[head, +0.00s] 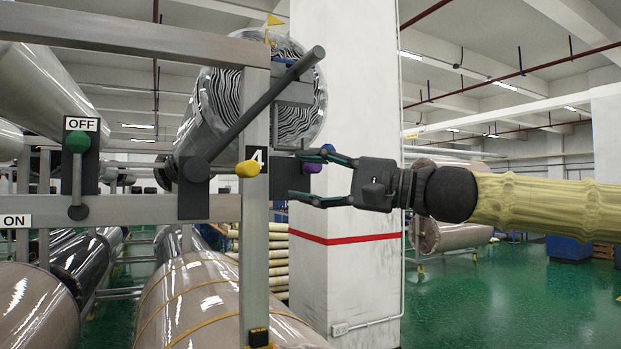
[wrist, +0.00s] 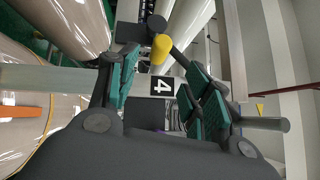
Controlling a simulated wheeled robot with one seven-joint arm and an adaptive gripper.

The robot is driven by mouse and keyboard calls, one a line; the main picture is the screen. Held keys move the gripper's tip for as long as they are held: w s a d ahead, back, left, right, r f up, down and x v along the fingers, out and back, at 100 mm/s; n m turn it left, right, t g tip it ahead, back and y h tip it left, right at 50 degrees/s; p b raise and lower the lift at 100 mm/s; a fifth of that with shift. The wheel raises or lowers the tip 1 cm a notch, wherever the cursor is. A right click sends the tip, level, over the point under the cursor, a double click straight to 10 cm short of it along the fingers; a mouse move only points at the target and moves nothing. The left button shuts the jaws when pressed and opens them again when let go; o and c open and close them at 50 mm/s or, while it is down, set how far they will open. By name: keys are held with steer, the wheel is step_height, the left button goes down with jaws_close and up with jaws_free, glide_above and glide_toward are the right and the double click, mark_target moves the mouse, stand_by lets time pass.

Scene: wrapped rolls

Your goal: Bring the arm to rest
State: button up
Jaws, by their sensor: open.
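My gripper (head: 308,176) is open and empty. It points left in the head view, with its fingertips close to the right side of the rack's metal post (head: 254,200). My arm, in a pale yellow cover, reaches in from the right edge. In the wrist view the two green-padded fingers of my gripper (wrist: 160,85) stand apart. Between and beyond them show a yellow knob (wrist: 161,47) and a black plate marked 4 (wrist: 163,86). Whether a fingertip touches anything there, I cannot tell.
A dark lever (head: 262,108) slants up right from its pivot on the rack. The yellow knob (head: 247,169) is near the post. A green knob (head: 78,142) sits by the OFF sign (head: 82,124). Wrapped rolls (head: 200,295) lie below. A white pillar (head: 345,255) stands behind my gripper.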

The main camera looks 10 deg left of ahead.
stand_by(0.4)
